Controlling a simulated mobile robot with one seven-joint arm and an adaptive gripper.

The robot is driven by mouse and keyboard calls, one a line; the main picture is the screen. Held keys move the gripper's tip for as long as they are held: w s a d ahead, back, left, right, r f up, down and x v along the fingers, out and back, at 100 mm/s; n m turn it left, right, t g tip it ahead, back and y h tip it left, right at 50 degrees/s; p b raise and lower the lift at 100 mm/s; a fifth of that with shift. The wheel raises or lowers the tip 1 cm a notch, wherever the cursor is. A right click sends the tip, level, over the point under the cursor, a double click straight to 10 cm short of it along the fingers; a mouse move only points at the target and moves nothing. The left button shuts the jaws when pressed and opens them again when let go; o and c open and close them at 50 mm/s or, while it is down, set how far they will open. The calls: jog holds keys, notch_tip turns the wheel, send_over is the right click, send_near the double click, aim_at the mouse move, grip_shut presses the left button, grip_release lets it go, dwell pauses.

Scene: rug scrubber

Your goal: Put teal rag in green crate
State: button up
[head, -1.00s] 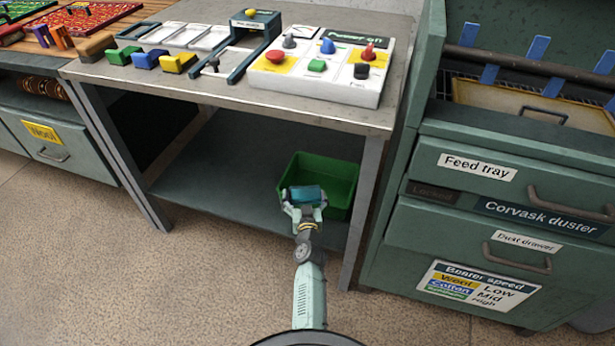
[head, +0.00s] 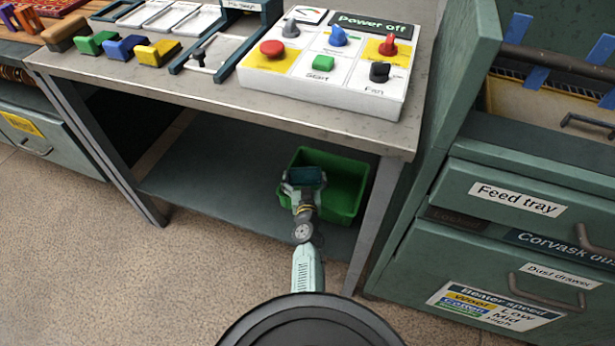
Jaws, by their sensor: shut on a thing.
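The green crate (head: 348,200) stands on the lower shelf under the workbench, near its right leg. My gripper (head: 305,180) is at the left part of the crate's opening, as seen from here. It is shut on the teal rag (head: 309,176), which shows as a dark teal block between the fingers. The rag overlaps the crate's inside in the picture. I cannot tell whether it is above the rim or below it. My gripper and arm hide part of the crate's left front.
The workbench top (head: 215,98) overhangs the shelf (head: 215,170), with a control panel (head: 325,65) on it. The bench's right leg (head: 374,225) stands close to the crate. A green duster cabinet (head: 480,250) is at the right. The shelf left of the crate is clear.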

jog(key=shift+d+f, duration=0.1)
jog(key=shift+f, duration=0.05)
jog(key=shift+f, duration=0.15)
jog(key=shift+f+b, duration=0.4)
jog(key=shift+b, duration=0.1)
jog(key=shift+f, duration=0.1)
jog(key=o, duration=0.9)
jog(key=shift+c, duration=0.2)
